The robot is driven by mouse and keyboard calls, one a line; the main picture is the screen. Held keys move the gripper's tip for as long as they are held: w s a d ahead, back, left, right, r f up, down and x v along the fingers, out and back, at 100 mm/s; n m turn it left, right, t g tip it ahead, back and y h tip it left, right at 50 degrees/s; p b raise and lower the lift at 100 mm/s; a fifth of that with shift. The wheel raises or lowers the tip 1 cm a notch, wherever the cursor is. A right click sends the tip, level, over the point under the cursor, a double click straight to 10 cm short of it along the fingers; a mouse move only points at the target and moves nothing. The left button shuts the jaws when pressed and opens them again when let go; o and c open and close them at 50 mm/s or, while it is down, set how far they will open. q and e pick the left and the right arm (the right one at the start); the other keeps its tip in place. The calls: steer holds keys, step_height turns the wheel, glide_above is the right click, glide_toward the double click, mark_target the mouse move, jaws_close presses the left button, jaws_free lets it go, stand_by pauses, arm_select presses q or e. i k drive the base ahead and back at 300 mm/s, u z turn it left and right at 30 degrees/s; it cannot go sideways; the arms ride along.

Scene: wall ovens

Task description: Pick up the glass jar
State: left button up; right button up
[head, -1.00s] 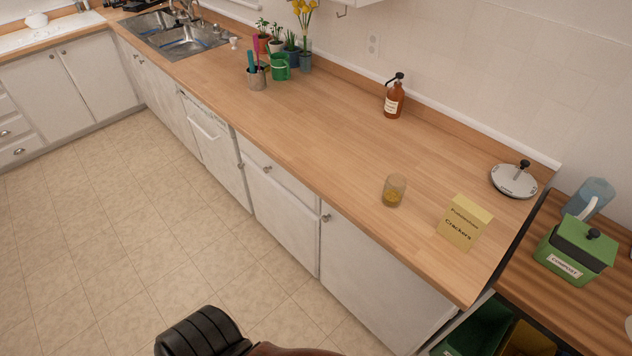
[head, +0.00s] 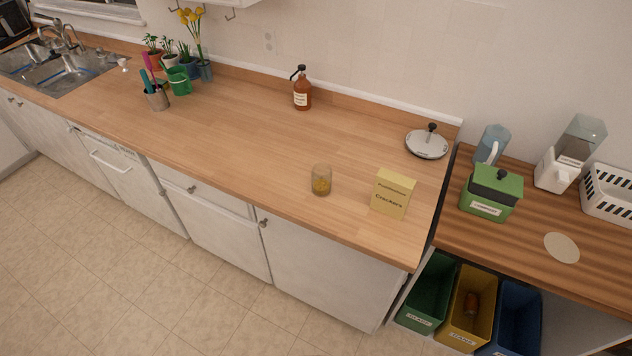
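A small glass jar (head: 321,180) with something yellow in its lower part stands upright on the wooden counter (head: 250,140), near the front edge. A yellow crackers box (head: 392,194) stands to its right, apart from it. Neither of my grippers shows in the head view, so nothing is seen touching the jar.
A brown pump bottle (head: 302,92) stands behind the jar, and a round metal lid (head: 427,144) lies at the back right. A lower wooden surface with a green compost bin (head: 491,193) is at right, above open bins (head: 428,292). The floor (head: 120,270) in front is clear.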

mark_target(321, 172)
steer(key=z, duration=0.55)
steer(key=k, duration=0.65)
steer(key=u, duration=1.3)
